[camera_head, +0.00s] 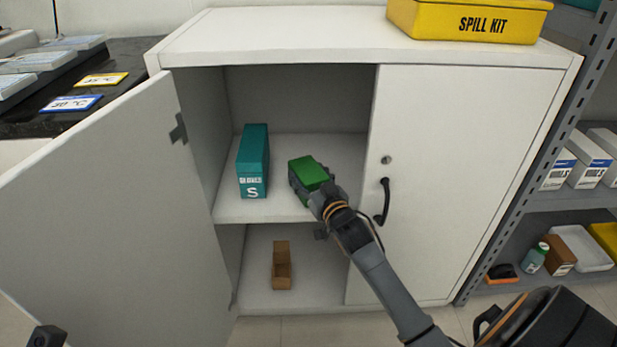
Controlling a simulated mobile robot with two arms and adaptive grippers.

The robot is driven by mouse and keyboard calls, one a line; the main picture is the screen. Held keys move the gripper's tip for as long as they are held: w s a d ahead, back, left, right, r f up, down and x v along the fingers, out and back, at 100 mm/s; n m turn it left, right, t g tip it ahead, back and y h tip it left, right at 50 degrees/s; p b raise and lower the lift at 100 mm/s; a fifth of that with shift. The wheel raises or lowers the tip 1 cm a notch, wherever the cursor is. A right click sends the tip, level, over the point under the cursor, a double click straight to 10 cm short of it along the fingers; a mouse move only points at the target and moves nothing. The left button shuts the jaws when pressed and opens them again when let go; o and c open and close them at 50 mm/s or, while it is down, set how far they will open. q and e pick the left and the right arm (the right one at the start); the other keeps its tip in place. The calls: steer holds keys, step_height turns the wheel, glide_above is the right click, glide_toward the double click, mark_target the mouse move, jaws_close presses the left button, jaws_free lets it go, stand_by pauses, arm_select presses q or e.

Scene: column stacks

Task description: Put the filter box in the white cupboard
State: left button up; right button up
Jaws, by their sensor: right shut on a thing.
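The white cupboard (470,150) stands ahead with its left door (100,210) swung open and its right door closed. My right gripper (310,178) is shut on a green box (309,170), which I take to be the filter box. It holds the box inside the opening at the upper shelf (290,206), right of a teal box. Whether the green box touches the shelf I cannot tell. The gripper hides its lower part and any label.
The teal box (254,162) marked S stands upright on the upper shelf. A small open brown box (282,268) sits on the lower shelf. A yellow spill kit (470,22) is on top. The closed right door's black handle (384,200) is beside my arm. Grey shelving (530,200) stands at right.

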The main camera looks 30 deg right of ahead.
steer(key=shift+f, duration=0.1)
steer(key=o, duration=1.2)
